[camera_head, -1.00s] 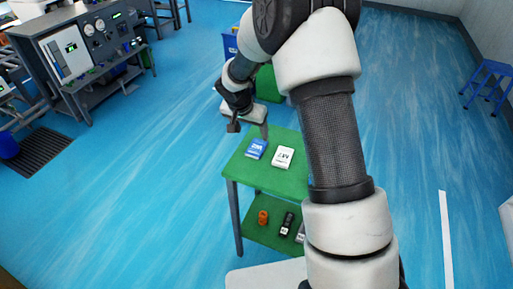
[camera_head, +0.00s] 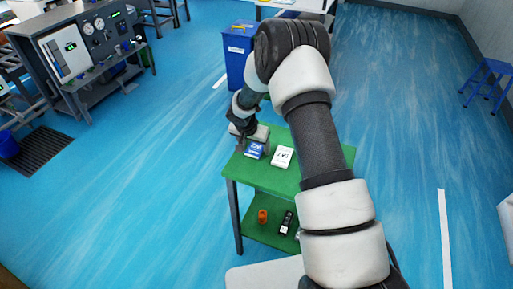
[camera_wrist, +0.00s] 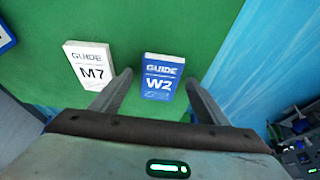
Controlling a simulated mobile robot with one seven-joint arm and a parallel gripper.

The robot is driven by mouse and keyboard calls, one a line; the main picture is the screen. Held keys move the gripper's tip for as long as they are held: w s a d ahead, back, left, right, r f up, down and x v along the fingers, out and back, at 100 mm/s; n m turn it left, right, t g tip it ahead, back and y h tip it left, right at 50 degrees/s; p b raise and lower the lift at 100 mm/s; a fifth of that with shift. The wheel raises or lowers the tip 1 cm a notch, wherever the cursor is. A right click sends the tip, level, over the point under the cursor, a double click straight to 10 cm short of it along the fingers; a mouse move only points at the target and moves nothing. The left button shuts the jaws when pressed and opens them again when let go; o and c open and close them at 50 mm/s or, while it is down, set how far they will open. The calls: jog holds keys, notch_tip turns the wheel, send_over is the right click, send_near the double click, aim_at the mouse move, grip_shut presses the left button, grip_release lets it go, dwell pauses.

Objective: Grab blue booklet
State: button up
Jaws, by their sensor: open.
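The blue booklet (camera_head: 254,150), marked GUIDE W2, lies on the green top of a small table (camera_head: 320,160). In the wrist view the blue booklet (camera_wrist: 160,80) is seen from above, just beyond and between the two fingers. My gripper (camera_wrist: 158,92) is open and empty, with one finger on each side of the booklet's near end. In the head view my gripper (camera_head: 252,142) is over the table's left part, close to the booklet. Whether the fingers touch it, I cannot tell.
A white booklet (camera_wrist: 90,66), marked GUIDE M7, lies left of the blue one in the wrist view. The lower shelf (camera_head: 253,229) holds an orange part (camera_head: 263,216) and a black item (camera_head: 286,223). A blue bin (camera_head: 236,60) stands behind the table.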

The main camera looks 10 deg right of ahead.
jog(key=c, duration=1.1)
